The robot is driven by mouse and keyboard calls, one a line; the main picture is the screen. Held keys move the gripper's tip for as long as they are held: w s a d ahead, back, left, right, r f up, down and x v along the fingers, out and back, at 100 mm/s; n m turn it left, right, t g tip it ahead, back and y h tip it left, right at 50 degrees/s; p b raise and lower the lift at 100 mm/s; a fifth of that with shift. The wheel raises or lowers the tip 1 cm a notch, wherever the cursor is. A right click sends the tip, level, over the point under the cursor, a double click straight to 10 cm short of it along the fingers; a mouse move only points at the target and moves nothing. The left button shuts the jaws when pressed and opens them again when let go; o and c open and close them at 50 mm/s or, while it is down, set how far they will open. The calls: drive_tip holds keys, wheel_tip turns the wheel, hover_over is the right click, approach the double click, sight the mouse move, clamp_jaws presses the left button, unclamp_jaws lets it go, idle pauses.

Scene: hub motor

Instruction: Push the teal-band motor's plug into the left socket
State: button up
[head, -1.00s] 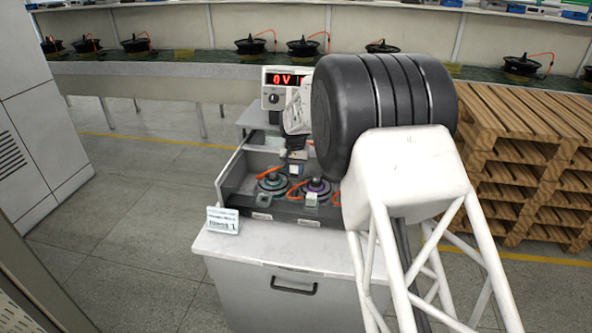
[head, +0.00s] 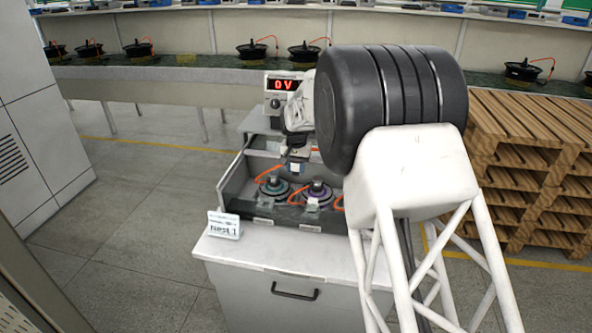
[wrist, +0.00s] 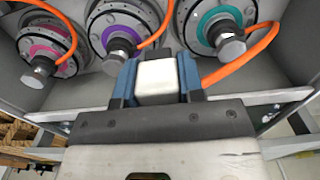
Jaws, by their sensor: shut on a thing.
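My gripper (wrist: 157,82) is shut on a white plug (wrist: 157,76), held between its blue fingers; in the head view the plug (head: 295,169) is small, above the motor tray. An orange cable runs from beside the fingers toward the teal-band motor (wrist: 222,22). That motor lies at the right of the wrist view and at the left of the tray in the head view (head: 273,188). The plug appears clear of the motors. I cannot make out the left socket in either view; my arm hides part of the station.
A purple-band motor (wrist: 118,28) lies in the middle and a pink-band motor (wrist: 45,45) beyond it. A meter box (head: 274,105) reading 0 V stands at the back. The tray's grey walls (head: 232,180) surround the motors. Wooden pallets (head: 525,165) stand at the right.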

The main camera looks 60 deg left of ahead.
drive_tip(key=shift+s, duration=0.2)
drive_tip(key=shift+s+f, duration=0.5)
drive_tip(key=shift+s, duration=1.55)
drive_tip(key=shift+s+f, duration=0.5)
drive_tip(key=shift+s, duration=1.6)
drive_tip(key=shift+s+f, duration=0.5)
drive_tip(key=shift+s, duration=1.55)
drive_tip(key=shift+f, duration=0.55)
drive_tip(key=shift+f, duration=0.65)
drive_tip(key=shift+f, duration=1.4)
